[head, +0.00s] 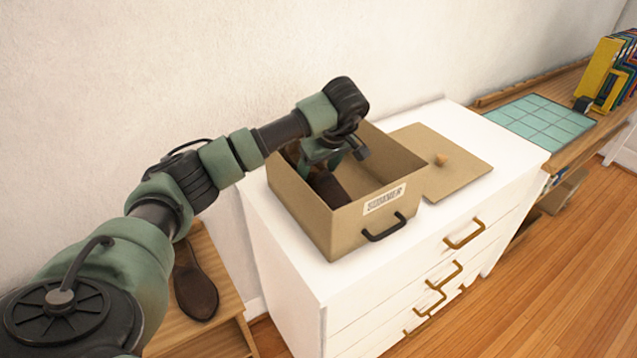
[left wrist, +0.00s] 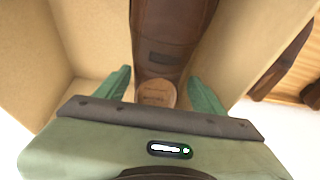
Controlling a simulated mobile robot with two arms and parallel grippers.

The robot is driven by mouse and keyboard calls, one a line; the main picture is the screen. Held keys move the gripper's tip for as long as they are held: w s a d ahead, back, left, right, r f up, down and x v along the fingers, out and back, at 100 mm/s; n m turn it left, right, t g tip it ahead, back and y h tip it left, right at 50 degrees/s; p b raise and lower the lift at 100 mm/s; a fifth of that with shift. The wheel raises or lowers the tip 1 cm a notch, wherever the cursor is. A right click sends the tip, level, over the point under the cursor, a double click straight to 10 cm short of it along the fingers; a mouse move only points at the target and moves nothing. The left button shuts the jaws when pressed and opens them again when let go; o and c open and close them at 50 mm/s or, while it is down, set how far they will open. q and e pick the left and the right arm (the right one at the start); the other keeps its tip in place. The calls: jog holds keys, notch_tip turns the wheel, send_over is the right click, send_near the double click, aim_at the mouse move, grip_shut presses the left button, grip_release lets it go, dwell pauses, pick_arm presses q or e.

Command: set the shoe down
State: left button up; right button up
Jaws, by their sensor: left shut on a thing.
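A brown leather shoe (head: 328,188) is inside the tan box (head: 300,205), which has a label reading SUMMER and a black handle on its front. My left gripper (head: 334,163) reaches down into the box from above and is shut on this shoe. In the left wrist view the shoe (left wrist: 172,35) lies between the two green fingers (left wrist: 162,92), with its tan insole showing and box walls around it. Whether the shoe touches the box floor is hidden. A matching brown shoe (head: 195,284) stands on a wooden bench at lower left. My right gripper is not in view.
The box stands open on a white dresser (head: 284,253). Its lid (head: 447,172), with a round knob, lies flat beside it. At right, a wooden desk holds a teal gridded mat (head: 540,121) and upright books (head: 605,75). The wall is close behind.

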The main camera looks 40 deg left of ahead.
pick_arm(q)
notch_tip(320, 180, down, 5)
jog(key=shift+f+p, duration=0.1)
jog(key=shift+p, duration=0.45)
jog(key=shift+f, duration=0.15)
jog(key=o, duration=1.5)
jog(key=b+v, duration=0.2)
jog(key=v, duration=0.9)
jog(key=shift+d+b, duration=0.15)
jog(key=shift+b, duration=0.2)
jog(key=shift+s+d+r, duration=0.15)
jog(key=shift+r, duration=0.45)
